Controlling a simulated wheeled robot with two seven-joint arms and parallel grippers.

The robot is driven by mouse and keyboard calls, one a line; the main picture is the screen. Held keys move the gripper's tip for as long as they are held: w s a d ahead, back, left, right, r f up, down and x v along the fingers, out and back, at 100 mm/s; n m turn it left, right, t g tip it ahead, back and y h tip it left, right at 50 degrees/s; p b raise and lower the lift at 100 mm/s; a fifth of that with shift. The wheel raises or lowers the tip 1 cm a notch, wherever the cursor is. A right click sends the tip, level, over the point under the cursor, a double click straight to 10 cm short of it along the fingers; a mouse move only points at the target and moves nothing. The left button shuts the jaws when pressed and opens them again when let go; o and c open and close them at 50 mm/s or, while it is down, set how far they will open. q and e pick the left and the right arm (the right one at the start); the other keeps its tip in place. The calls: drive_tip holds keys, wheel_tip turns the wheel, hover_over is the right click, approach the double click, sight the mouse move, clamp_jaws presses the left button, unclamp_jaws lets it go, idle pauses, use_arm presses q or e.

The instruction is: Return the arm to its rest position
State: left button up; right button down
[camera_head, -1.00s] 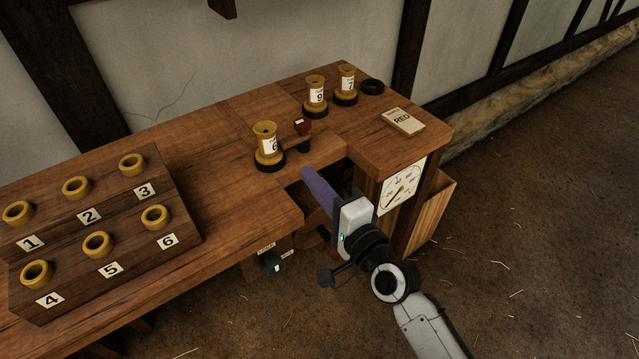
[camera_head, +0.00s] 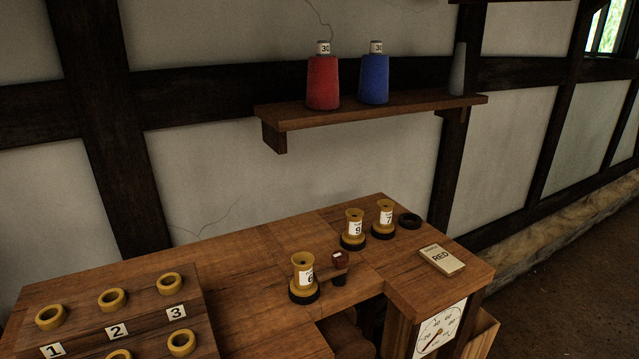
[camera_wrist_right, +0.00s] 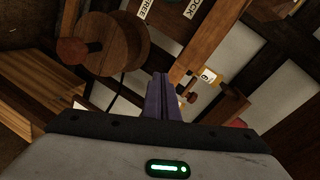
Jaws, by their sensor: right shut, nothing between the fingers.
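My right gripper (camera_wrist_right: 163,98) shows only in the right wrist view, its purple fingers pressed together with nothing between them. Beyond its fingertips are wooden beams and the pale wall. My right arm is outside the head view. My left gripper is in neither view.
The bench (camera_head: 240,275) carries yellow spools 6 (camera_head: 303,280), 9 (camera_head: 354,230) and 7 (camera_head: 385,219), a RED card box (camera_head: 441,260) and a numbered rack (camera_head: 215,345). A shelf (camera_head: 380,112) holds red (camera_head: 323,84) and blue (camera_head: 374,80) cones. A wooden wheel (camera_wrist_right: 128,42) is near the gripper.

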drive_tip(key=s+d+f+n+g+h, duration=0.1)
drive_tip(key=s+d+f+n+g, duration=0.2)
drive_tip(key=s+f, duration=0.5)
drive_tip(key=s+d+f+n+g+h, duration=0.2)
drive_tip(key=s+d+f+n, duration=0.3)
drive_tip(key=s, duration=0.5)
wheel_tip(320, 180, down, 4)
drive_tip(key=n, duration=0.2)
drive_tip(key=shift+s+d+r+n+g+h, duration=0.2)
drive_tip(key=shift+s+r+n+g+h, duration=0.1)
drive_tip(key=shift+g, duration=0.1)
